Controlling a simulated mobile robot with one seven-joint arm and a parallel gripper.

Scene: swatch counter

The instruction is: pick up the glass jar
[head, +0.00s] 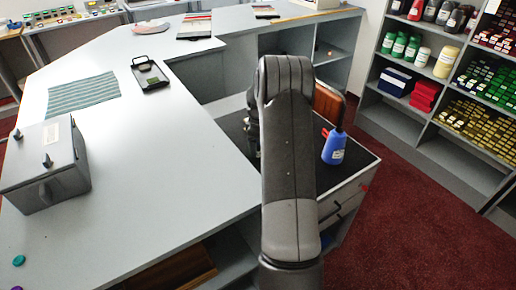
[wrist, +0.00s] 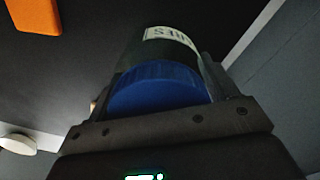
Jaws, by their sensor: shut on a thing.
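The glass jar (wrist: 160,88) is in the wrist view, with a ribbed blue lid toward the camera and a dark body bearing a pale printed label. My gripper (wrist: 162,72) is shut on it, with a finger on each side of the jar near the lid. The jar's far end is hidden, so I cannot tell whether it touches the dark surface (wrist: 70,75) beyond. In the head view my arm covers the jar and most of the gripper.
An orange object (wrist: 35,14) and a pale round object (wrist: 17,143) show in the wrist view. The grey counter (head: 150,170) has a grey box (head: 45,170) and a striped cloth (head: 83,92).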

